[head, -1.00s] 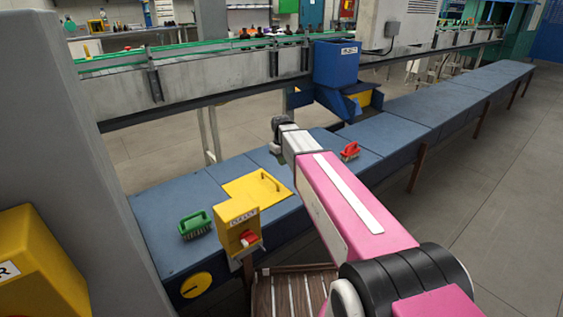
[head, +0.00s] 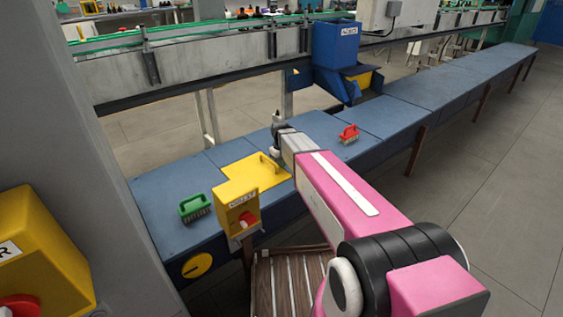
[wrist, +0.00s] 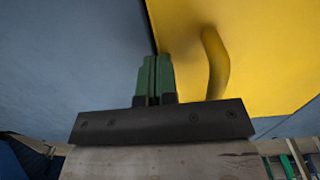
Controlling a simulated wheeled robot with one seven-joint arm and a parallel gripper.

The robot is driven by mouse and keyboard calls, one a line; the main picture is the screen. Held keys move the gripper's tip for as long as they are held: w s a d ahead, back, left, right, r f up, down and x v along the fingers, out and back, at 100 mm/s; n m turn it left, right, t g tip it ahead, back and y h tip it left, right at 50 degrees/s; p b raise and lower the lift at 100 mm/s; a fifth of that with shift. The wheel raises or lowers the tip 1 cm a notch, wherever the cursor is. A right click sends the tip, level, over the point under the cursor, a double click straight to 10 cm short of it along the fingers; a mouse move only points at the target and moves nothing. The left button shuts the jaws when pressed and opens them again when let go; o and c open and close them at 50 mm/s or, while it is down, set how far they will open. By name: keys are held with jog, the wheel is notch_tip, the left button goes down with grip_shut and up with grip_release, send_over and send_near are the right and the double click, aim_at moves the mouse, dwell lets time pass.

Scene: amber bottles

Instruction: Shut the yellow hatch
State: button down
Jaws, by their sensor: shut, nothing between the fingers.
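The yellow hatch (head: 246,176) is a flat panel in the top of the blue bench. It looks level with the top, though a small gap could not be made out. Its curved yellow handle (head: 270,163) stands near its right side. In the wrist view the hatch (wrist: 275,60) fills the upper right, with the handle (wrist: 216,62) right of my fingers. My gripper (wrist: 155,75) is shut and empty, its green fingertips near the hatch's edge beside the handle. I cannot tell whether they touch it. In the head view my fingers are not clearly visible.
A green brush (head: 195,208) and a red brush (head: 349,134) lie on the blue bench (head: 160,190). A yellow box with a red knob (head: 238,213) stands at the bench's front edge. A blue bin (head: 337,48) and a conveyor (head: 200,65) are behind. A grey pillar (head: 70,130) is at left.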

jog(key=shift+f, duration=0.1)
jog(key=shift+f, duration=1.15)
notch_tip(320, 180, up, 15)
jog(key=s+d+f+m, duration=0.2)
jog(key=s+d+f, duration=0.1)
jog(key=s, duration=0.4)
jog(key=s+d+f+m, duration=0.2)
jog(key=s+d+f, duration=0.2)
jog(key=s, duration=0.4)
jog(key=s+d+f+m, duration=0.2)
jog(key=s+d+f, duration=0.1)
jog(key=s, duration=0.4)
jog(key=shift+s+d+f+m, duration=0.3)
jog(key=shift+d+m, duration=0.1)
jog(key=shift+d, duration=0.3)
